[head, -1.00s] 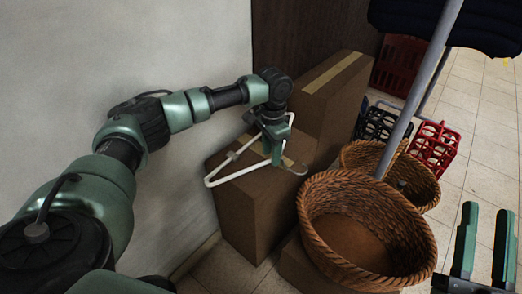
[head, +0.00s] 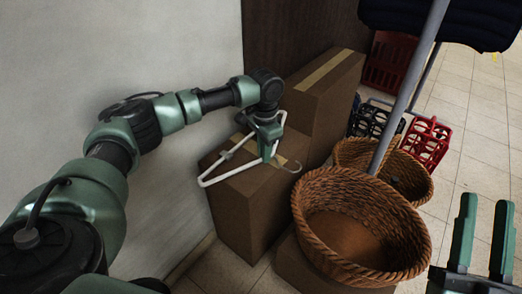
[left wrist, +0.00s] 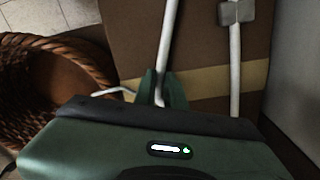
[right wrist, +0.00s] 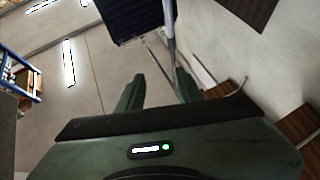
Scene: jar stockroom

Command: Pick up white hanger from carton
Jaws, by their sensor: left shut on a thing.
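The white hanger (head: 225,172) is over the top of the front carton (head: 252,212), its metal hook pointing right. My left gripper (head: 267,158) is shut on the hanger near its hook end. In the left wrist view the hanger (left wrist: 235,70) runs up from between the left fingers (left wrist: 162,92), with a grey clip on one bar and the taped carton (left wrist: 195,85) behind. I cannot tell whether the hanger still touches the carton. My right gripper (head: 480,240) is open and empty at the lower right; its spread fingers also show in the right wrist view (right wrist: 158,95).
A taller taped carton (head: 325,95) stands behind. Wicker baskets (head: 300,225) stand right of the front carton, with a grey pole (head: 408,85) rising by them. Red (head: 427,140) and dark bottle crates sit on the tiled floor. A wall is close on the left.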

